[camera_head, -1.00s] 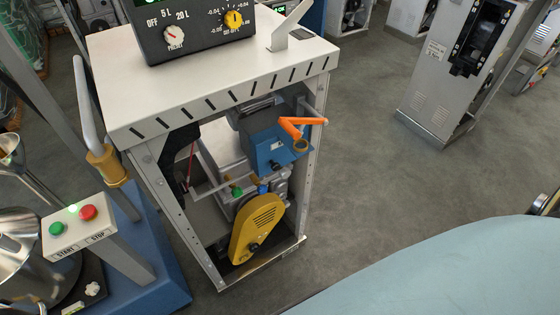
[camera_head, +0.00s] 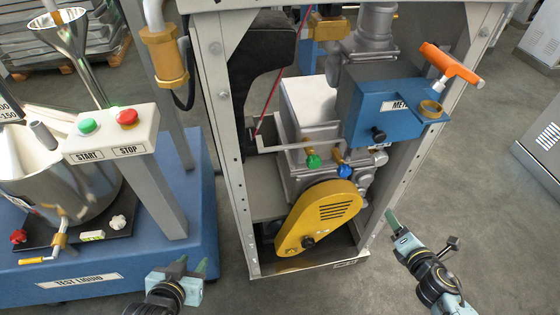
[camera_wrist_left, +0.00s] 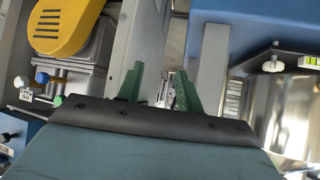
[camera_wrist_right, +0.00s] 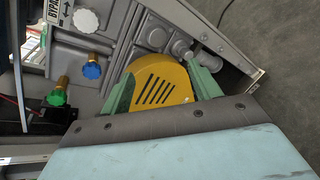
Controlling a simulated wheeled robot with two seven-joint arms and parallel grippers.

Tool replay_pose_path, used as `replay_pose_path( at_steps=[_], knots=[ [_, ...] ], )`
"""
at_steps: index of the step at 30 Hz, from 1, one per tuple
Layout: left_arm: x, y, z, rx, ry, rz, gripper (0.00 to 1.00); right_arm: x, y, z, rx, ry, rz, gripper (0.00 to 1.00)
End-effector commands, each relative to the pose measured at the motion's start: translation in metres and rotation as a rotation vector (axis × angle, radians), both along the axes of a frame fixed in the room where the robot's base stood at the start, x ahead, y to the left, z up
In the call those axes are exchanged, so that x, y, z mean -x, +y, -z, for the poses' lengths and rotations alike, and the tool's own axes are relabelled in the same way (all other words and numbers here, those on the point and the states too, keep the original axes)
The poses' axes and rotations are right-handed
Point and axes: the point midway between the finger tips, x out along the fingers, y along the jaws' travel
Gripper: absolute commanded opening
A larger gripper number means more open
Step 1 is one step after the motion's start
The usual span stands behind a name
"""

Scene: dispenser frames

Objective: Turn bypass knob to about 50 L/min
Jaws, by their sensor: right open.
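A white knob (camera_wrist_right: 87,20) sits beside a partly cut-off label (camera_wrist_right: 60,12) that seems to read BYPASS in the right wrist view. A blue knob (camera_wrist_right: 92,69) and a green knob (camera_wrist_right: 57,97) are near it. My right gripper (camera_head: 396,226) is open and empty, in front of and right of the frame. My left gripper (camera_head: 190,268) is open and empty, low in front of the blue base.
The yellow guard (camera_head: 325,213) and blue meter (camera_head: 385,110) with its orange handle (camera_head: 450,64) stand inside the dispenser frame. Its grey uprights (camera_head: 232,150) flank the opening. A START/STOP box (camera_head: 100,148) and steel vessel stand left.

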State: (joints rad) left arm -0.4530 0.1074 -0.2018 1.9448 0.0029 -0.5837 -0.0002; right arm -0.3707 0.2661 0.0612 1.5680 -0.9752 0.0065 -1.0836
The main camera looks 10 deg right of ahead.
Motion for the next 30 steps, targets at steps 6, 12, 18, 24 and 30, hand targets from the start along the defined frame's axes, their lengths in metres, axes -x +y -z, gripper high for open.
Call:
replay_pose_path(
  at_steps=[6,12,18,24,30],
  knots=[
    [-0.012,-0.006,-0.053,0.050,-0.198,0.005,0.36,-0.030,0.000,-0.042,0.540,-0.212,-0.204,0.62],
    [-0.006,-0.006,-0.093,0.076,-0.300,0.008,0.36,-0.035,0.006,-0.075,0.851,-0.315,-0.277,0.62],
    [-0.001,-0.004,-0.103,0.074,-0.295,0.006,0.36,-0.042,0.008,-0.087,0.937,-0.341,-0.293,0.62],
    [0.011,0.004,-0.084,0.036,-0.159,-0.005,0.36,-0.070,0.011,-0.089,0.936,-0.343,-0.292,0.62],
    [0.024,0.011,-0.067,0.004,-0.039,-0.015,0.36,-0.109,0.013,-0.088,0.933,-0.341,-0.290,0.62]
  ],
)
